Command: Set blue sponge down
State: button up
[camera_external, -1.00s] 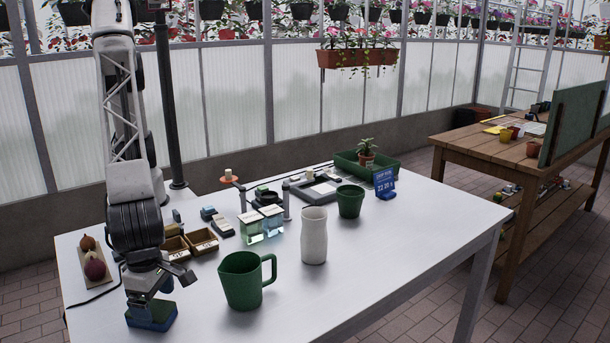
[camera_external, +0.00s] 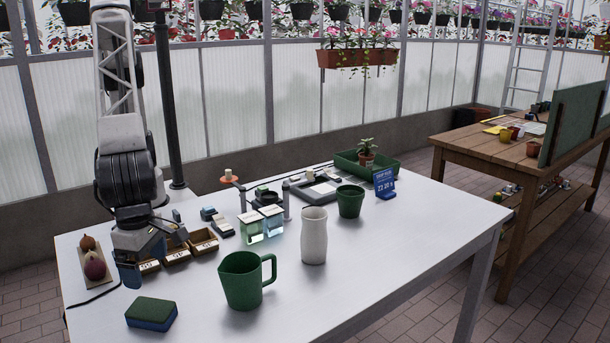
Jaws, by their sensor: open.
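The blue sponge (camera_external: 151,314) lies flat on the white table near its front left edge. It has a dark green top and a blue lower side. My gripper (camera_external: 138,274) is open and empty, above and behind the sponge and apart from it. Its fingers point down, with one blue finger part showing at the left. The gap between the fingers is not clearly seen.
A green pitcher (camera_external: 243,281) stands right of the sponge, with a white vase (camera_external: 313,236) beyond it. Small wooden boxes (camera_external: 203,242) sit behind my gripper. Onions (camera_external: 94,267) lie on a board at left. The table's front right is clear.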

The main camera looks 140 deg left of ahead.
dwell(0.4)
jog(key=s+a+r+n, duration=0.4)
jog(key=s+r, duration=0.2)
jog(key=s, duration=0.2)
jog(key=s+a+r+n+t, duration=0.1)
jog(key=s+a+r+n, duration=0.2)
jog(key=s+r+n, duration=0.45)
jog(key=s+a+r+n, duration=0.2)
jog(key=s+a+r, duration=0.25)
jog(key=s, duration=0.45)
jog(key=s+a+n, duration=0.2)
jog(key=s+n, duration=0.4)
jog(key=s, duration=0.8)
jog(key=s+a+n+t, duration=0.1)
jog(key=s+a+n, duration=0.2)
jog(key=s+n, duration=0.4)
jog(key=s, duration=0.8)
jog(key=shift+r+t, duration=0.3)
jog(key=shift+r, duration=0.05)
